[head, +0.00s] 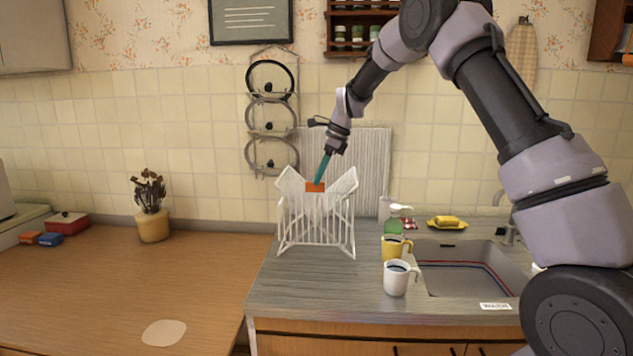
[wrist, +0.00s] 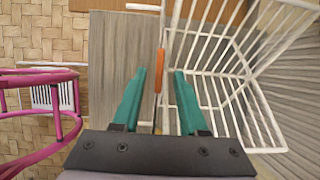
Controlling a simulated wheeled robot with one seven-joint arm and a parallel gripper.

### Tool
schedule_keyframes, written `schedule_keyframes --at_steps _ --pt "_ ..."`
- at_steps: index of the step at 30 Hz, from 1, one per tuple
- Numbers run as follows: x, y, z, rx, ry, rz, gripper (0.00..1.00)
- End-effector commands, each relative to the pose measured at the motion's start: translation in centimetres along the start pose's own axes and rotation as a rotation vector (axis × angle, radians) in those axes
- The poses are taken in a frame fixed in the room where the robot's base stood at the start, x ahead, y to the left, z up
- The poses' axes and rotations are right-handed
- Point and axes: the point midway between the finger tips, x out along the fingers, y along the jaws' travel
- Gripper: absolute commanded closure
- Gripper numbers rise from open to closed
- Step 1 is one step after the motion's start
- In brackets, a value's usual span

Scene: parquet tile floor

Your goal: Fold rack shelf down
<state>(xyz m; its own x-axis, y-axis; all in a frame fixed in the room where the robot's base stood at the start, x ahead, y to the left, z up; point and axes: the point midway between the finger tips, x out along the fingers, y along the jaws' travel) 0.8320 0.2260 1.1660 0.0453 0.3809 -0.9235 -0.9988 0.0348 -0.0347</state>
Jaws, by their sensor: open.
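The white wire rack (head: 316,228) stands on the grey counter left of the sink. Its slatted upper panels spread in a V, tilted upward. An orange piece (head: 315,187) sits at the top of the rack's near side, between the panels. My gripper (head: 321,178) reaches down to it from above. In the wrist view my gripper (wrist: 159,73) has its two teal fingers apart. White rack bars (wrist: 235,55) fill the right side there.
A yellow mug (head: 393,248), a white mug (head: 397,279) and a green bottle (head: 393,227) stand right of the rack, by the sink (head: 470,262). A grey ribbed board (head: 372,165) leans behind. The wooden counter (head: 150,280) at left is mostly clear. A magenta frame (wrist: 40,125) shows at left.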

Motion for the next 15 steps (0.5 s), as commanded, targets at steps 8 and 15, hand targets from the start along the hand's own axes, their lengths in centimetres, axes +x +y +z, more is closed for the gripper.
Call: schedule_keyframes --at_steps 8,15 --pt "2.1 0.0 0.0 -0.001 -0.001 0.0 0.57" --pt "2.2 0.0 0.1 -0.001 -0.001 -0.001 0.57"
